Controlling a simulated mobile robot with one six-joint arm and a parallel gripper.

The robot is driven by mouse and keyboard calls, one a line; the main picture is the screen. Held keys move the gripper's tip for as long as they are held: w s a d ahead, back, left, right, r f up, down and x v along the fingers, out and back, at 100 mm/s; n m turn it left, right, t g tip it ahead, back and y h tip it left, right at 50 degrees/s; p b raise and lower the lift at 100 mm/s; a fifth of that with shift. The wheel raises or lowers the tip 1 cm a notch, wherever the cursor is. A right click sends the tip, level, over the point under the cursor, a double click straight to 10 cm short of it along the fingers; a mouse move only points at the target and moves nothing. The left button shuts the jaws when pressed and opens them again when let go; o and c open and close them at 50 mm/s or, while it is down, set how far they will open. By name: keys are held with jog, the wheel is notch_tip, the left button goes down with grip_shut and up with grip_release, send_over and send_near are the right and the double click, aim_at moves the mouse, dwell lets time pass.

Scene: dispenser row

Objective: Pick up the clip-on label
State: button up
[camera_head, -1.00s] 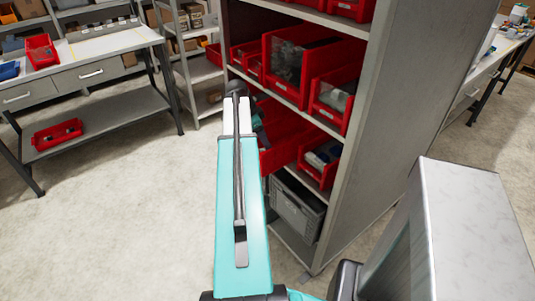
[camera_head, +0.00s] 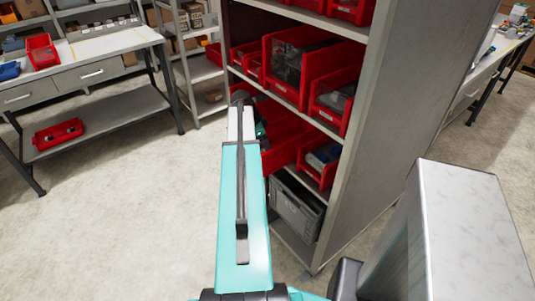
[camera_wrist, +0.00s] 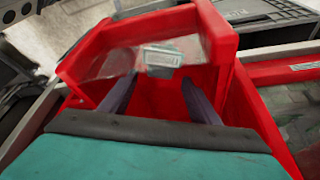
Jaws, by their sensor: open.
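A small pale label (camera_wrist: 163,57) with dark print shows in the wrist view. It sits at the front wall of a red bin (camera_wrist: 215,38), beside a clear panel (camera_wrist: 108,63). My gripper (camera_wrist: 158,80) is open, with its two dark fingers over the inside of this bin. The label lies just beyond the fingertips and between their lines, with nothing held. Whether a finger touches the bin cannot be told. In the head view my arm hides most of the gripper and the label is not visible; the red bin (camera_head: 283,152) shows beside the arm.
The bin stands on a grey shelf rack with other red bins (camera_head: 345,119) close to the right and above. A grey crate (camera_head: 297,208) is on the shelf below. The rack's side panel (camera_head: 395,110) stands to the right. Open floor (camera_head: 130,210) lies left.

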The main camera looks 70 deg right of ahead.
jog(key=shift+x, duration=1.15)
jog(key=c, duration=1.2)
jog(key=shift+r, duration=0.15)
notch_tip(320, 180, up, 10)
jog(key=b, duration=0.1)
jog(key=shift+b, duration=0.35)
